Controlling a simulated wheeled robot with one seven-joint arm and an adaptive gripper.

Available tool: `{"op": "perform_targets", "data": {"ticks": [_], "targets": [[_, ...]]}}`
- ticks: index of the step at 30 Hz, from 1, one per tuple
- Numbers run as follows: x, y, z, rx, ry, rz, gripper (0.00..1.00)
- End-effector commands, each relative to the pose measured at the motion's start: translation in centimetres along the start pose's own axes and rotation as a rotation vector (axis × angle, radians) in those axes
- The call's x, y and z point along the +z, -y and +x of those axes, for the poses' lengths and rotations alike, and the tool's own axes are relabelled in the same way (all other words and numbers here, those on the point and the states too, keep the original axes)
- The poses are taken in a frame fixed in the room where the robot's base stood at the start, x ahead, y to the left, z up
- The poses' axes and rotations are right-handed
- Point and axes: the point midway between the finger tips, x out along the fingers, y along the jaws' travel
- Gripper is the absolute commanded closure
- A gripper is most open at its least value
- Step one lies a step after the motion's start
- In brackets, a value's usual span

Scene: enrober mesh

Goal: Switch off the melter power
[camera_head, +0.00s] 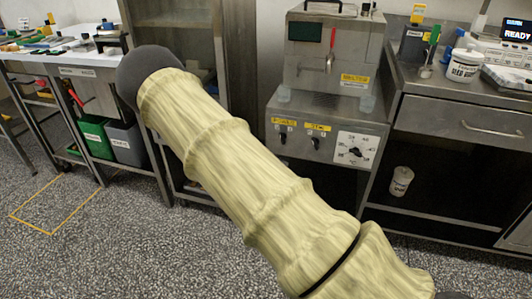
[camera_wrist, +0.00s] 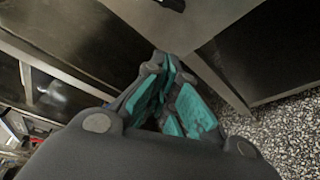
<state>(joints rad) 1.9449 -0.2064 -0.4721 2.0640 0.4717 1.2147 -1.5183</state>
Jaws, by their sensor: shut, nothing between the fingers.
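The melter (camera_head: 325,50) is a steel box with a dark window, a small tap and a yellow label, in the upper right of the head view. Below it is a steel control panel (camera_head: 300,152) with two dark switches, a left one (camera_head: 283,138) and a right one (camera_head: 316,143), each under a yellow label too small to read surely. A dial (camera_head: 355,150) on a white plate sits to their right. My gripper (camera_wrist: 172,85) shows only in the wrist view, with teal finger pads; it is shut and empty, away from any switch. The melter cannot be made out there.
A steel counter (camera_head: 462,100) with a drawer stands right of the melter, with a white tub (camera_head: 464,65) on it. Another white tub (camera_head: 401,181) is on the lower shelf. Left are a workbench and a green bin (camera_head: 96,138). My sleeved arm crosses the middle; speckled floor is open at lower left.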

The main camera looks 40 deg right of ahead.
Motion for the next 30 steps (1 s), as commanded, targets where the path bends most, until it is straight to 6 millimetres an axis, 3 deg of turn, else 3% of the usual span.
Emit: {"op": "perform_targets", "data": {"ticks": [7,25,28,30], "targets": [[-0.2,0.0,-1.8,0.001,-0.001,0.0,1.0],[-0.2,0.1,-1.9,-0.002,-0.002,0.003,1.0],[-0.5,1.5,-2.4,-0.035,-0.013,0.033,1.0],[-1.1,3.5,-3.4,-0.086,-0.029,0.083,1.0]]}}
